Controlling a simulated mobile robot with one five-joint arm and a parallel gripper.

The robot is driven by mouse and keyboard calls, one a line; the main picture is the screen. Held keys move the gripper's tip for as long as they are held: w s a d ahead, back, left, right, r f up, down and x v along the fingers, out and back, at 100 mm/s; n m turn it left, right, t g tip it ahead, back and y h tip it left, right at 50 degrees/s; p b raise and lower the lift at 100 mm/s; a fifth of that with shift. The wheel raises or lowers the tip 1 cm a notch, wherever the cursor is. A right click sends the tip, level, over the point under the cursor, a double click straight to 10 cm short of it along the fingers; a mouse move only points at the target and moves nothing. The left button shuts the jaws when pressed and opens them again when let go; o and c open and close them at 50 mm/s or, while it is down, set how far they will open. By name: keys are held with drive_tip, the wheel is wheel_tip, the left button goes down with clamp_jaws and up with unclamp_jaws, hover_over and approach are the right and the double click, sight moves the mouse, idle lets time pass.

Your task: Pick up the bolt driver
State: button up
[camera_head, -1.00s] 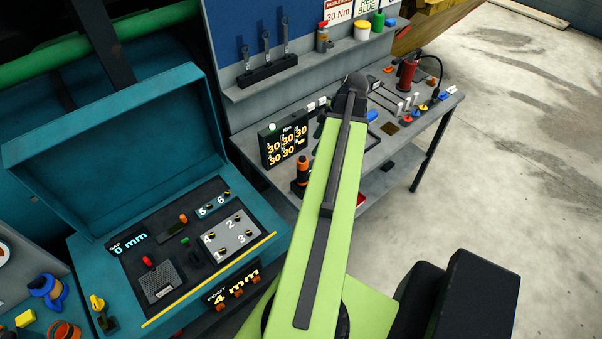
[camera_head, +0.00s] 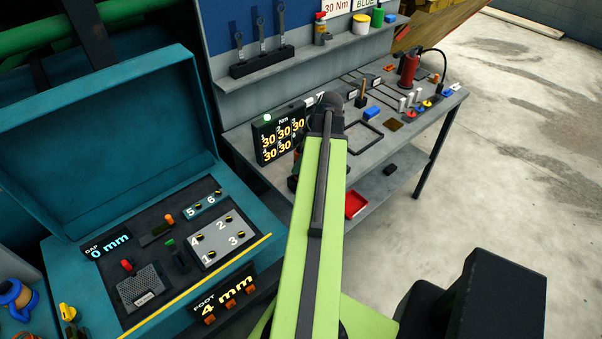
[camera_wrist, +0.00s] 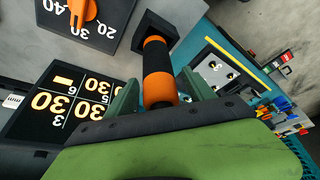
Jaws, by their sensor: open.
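An orange-and-black handled tool, which looks like the bolt driver (camera_wrist: 157,60), shows in the wrist view with its black square base toward the top. My open gripper (camera_wrist: 159,86) has one green finger on each side of the handle's near end. The handle appears to lie between the fingers; I cannot tell whether either finger touches it. In the head view my green arm reaches over the workbench (camera_head: 395,153) and hides most of the tool and my gripper.
A black display box (camera_head: 281,138) with several 30s stands close to the tool. A dial panel (camera_wrist: 88,18) shows in the wrist view. The teal case (camera_head: 100,140) is at left. A red cylindrical tool (camera_head: 408,70) and small parts sit farther along the bench.

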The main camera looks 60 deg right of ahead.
drive_tip(key=shift+x, duration=0.9)
drive_tip(key=shift+s+r, duration=0.1)
drive_tip(key=shift+r, duration=0.1)
clamp_jaws()
